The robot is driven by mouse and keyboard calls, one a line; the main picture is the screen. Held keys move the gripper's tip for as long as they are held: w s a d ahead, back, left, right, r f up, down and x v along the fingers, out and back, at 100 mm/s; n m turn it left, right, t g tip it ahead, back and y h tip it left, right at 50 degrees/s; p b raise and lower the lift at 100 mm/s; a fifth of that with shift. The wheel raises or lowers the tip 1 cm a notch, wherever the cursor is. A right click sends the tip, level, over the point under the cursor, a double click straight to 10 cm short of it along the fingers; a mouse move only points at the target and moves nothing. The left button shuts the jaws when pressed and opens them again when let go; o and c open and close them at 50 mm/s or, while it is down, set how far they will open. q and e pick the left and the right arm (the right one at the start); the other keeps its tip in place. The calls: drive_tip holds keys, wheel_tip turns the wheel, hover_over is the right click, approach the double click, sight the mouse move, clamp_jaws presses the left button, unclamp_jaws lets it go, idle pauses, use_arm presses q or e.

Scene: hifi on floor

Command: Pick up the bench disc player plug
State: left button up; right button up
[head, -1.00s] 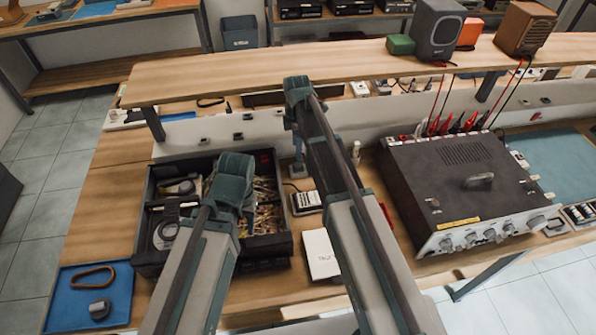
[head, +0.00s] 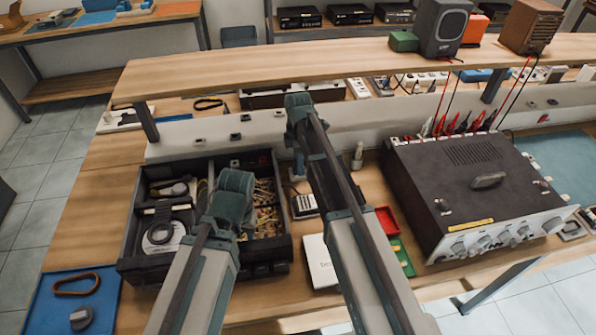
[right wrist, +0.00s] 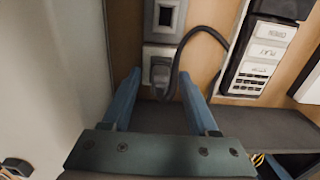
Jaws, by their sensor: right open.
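In the right wrist view, a grey plug (right wrist: 160,76) with a dark cord sits at a pale socket (right wrist: 162,56) near the wall strip. An empty socket (right wrist: 166,15) is above it. My right gripper (right wrist: 160,90) is open, with one blue finger on each side of the plug; I cannot tell whether they touch it. A device with white buttons, one marked PLAY (right wrist: 266,50), lies to the right, with the cord curving toward it. In the head view my right arm hides most of the plug area. My left arm's end (head: 234,190) is over the drawer box; its fingers are hidden.
An open black box (head: 135,225) of parts stands left of my right arm. A large dark instrument (head: 465,180) stands to the right. A raised wooden shelf (head: 220,75) runs behind.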

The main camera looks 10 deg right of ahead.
drive_tip(key=shift+r, duration=0.1)
clamp_jaws()
use_arm(q)
drive_tip(key=shift+r, duration=0.1)
idle(0.3)
wheel_tip(320, 180, up, 10)
drive_tip(key=p, duration=1)
use_arm(e)
wheel_tip(320, 180, up, 10)
drive_tip(key=shift+r, duration=0.1)
use_arm(q)
drive_tip(key=shift+f+b, duration=2)
drive_tip(key=shift+f, duration=0.05)
use_arm(e)
drive_tip(key=d+f, duration=0.4)
drive_tip(key=d, duration=0.2)
drive_tip(key=shift+d+f, duration=0.15)
drive_tip(key=shift+d, duration=0.15)
